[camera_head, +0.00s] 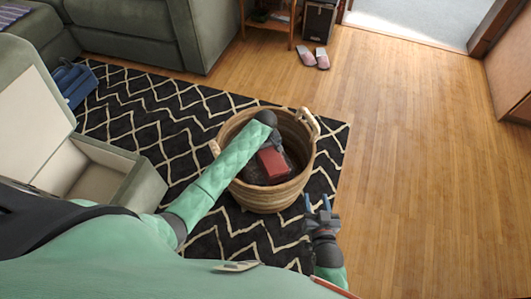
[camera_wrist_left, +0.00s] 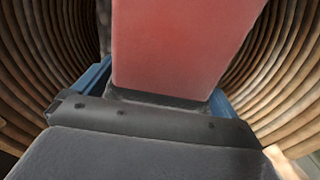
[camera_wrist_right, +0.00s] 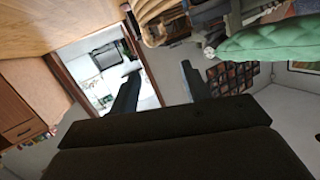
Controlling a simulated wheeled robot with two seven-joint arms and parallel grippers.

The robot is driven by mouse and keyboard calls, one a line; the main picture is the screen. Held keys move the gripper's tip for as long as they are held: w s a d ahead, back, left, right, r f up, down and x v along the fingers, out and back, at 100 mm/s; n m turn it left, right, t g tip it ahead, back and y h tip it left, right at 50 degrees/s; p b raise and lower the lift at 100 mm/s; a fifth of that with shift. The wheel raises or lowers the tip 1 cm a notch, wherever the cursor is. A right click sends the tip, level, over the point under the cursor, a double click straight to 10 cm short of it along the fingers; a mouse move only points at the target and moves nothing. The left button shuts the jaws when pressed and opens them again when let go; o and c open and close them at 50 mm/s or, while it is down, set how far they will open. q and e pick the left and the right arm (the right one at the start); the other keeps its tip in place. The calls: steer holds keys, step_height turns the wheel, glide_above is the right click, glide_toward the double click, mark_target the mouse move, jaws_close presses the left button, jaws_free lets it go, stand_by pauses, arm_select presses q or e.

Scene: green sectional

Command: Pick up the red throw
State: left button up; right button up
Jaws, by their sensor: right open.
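The red throw (camera_head: 273,163) is a small, folded-looking red block inside the round woven basket (camera_head: 262,198). My left gripper (camera_head: 268,146) reaches down into the basket. In the left wrist view the red throw (camera_wrist_left: 180,45) fills the space between the blue fingers of my left gripper (camera_wrist_left: 162,85), which lie against its two sides. The fingertips are hidden behind it. My right gripper (camera_head: 318,205) is open and empty, to the right of the basket. It also shows open in the right wrist view (camera_wrist_right: 155,78).
The basket has a raised handle (camera_head: 308,121) at its right rim and stands on a black-and-white zigzag rug (camera_head: 185,140). An open green storage ottoman (camera_head: 140,187) is at left, with a blue thing (camera_head: 73,82) behind it. Pink slippers (camera_head: 313,57) lie far back. The wooden floor at right is clear.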

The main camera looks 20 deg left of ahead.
arm_select(q)
steer(key=c, duration=0.9)
steer(key=shift+r, duration=0.2)
